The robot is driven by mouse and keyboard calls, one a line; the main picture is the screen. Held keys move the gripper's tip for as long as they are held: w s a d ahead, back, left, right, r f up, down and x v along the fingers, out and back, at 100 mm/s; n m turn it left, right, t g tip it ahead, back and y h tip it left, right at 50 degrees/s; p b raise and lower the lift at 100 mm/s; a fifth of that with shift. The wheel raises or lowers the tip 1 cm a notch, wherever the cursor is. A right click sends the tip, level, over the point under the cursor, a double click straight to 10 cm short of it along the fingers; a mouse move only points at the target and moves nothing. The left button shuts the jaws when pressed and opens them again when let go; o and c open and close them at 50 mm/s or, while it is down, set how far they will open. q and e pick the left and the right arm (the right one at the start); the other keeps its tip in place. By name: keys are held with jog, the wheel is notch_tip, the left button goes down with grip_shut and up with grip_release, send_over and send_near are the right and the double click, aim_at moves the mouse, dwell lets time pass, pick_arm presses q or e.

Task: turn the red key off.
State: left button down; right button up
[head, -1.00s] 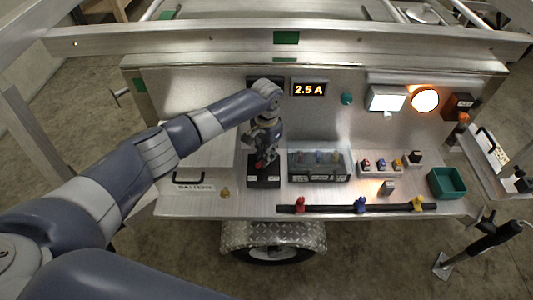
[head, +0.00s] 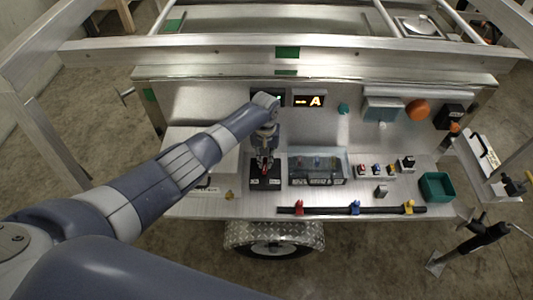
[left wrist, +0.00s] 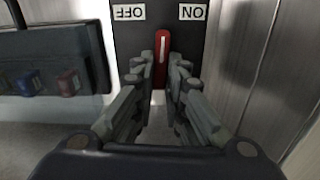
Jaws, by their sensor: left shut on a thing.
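The red key (left wrist: 161,55) stands on a black switch box (left wrist: 161,15) with a white OFF label to its left and a white ON label to its right, both upside down in the left wrist view. The white line on the key points straight up in that view, between the labels. The fingers of my left gripper (left wrist: 160,75) are shut on the key from both sides. In the head view my left gripper (head: 265,160) reaches down over the black box (head: 265,184), with a bit of red between its fingers. My right gripper is not in view.
The display (head: 309,101) shows dashes and an A. The square lamp (head: 383,108) and the round orange lamp (head: 417,110) are dark. A clear-covered block (head: 318,169) stands close right of the switch box. A green bin (head: 437,187) is at the right.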

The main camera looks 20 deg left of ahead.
pick_arm(q)
jog(key=n+p, duration=0.1)
jog(key=n, duration=0.2)
jog(key=n+p, duration=0.1)
jog(key=shift+s+a+r+n+p, duration=0.1)
jog(key=shift+a+r+n+p, duration=0.1)
jog(key=shift+a+n+p, duration=0.1)
jog(key=shift+s+a+n+p, duration=0.15)
jog(key=shift+n+p, duration=0.35)
jog(key=shift+n, duration=0.8)
jog(key=shift+a+n+p, duration=0.1)
jog(key=shift+n+p, duration=0.4)
jog(key=shift+n, duration=0.8)
jog(key=c, duration=1.6)
grip_release()
jog(key=shift+s+f, duration=0.1)
jog(key=shift+c, duration=0.2)
notch_tip(320, 180, up, 12)
